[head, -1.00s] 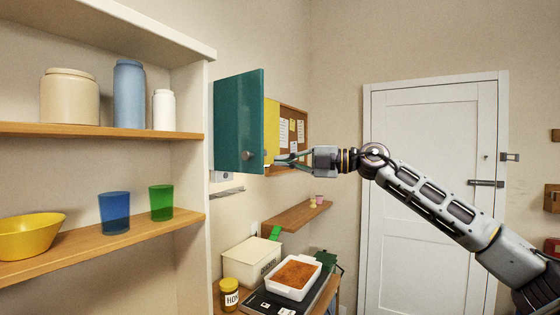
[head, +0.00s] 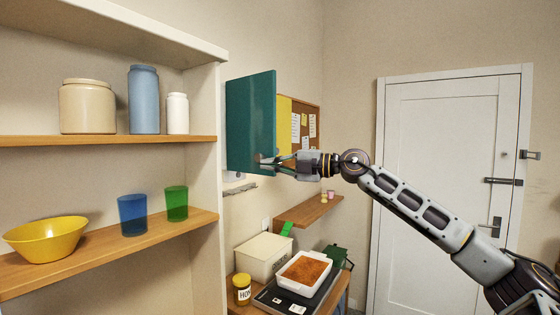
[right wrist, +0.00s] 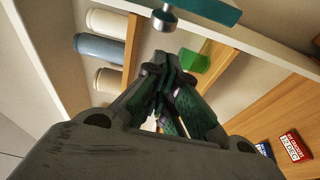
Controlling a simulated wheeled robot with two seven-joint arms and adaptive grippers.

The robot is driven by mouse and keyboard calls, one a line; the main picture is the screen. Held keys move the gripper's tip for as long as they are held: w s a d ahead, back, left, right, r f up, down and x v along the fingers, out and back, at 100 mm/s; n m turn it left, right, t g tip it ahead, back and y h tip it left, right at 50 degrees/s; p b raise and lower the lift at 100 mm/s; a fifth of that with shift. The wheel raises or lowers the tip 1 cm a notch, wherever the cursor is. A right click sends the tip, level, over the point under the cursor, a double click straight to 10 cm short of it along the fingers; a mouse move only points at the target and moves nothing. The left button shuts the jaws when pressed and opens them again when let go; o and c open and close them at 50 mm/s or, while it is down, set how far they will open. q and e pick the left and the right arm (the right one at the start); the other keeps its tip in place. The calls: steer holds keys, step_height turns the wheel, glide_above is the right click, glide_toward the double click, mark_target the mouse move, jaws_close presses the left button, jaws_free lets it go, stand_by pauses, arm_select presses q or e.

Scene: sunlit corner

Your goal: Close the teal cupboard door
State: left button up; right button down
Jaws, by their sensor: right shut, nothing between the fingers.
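The teal cupboard door (head: 250,115) stands open at the right edge of the shelf unit in the head view. Its round metal knob (right wrist: 165,18) shows in the right wrist view, where a strip of the teal door (right wrist: 212,10) crosses the top. My right gripper (head: 265,161) is shut and empty at the door's lower right part, its tips over the knob area. In the right wrist view the shut fingertips (right wrist: 167,58) point towards the knob, with a small gap in the picture; contact I cannot tell. My left gripper is not in view.
The shelf unit (head: 207,140) holds jars, a blue cup (head: 132,214), a green cup (head: 176,203) and a yellow bowl (head: 46,238). A noticeboard (head: 305,122) hangs behind the door. Below are a white box (head: 262,257) and a baking dish (head: 304,274).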

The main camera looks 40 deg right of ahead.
steer(key=shift+w+d+p, duration=0.4)
steer(key=shift+w+d, duration=0.95)
steer(key=shift+d, duration=0.2)
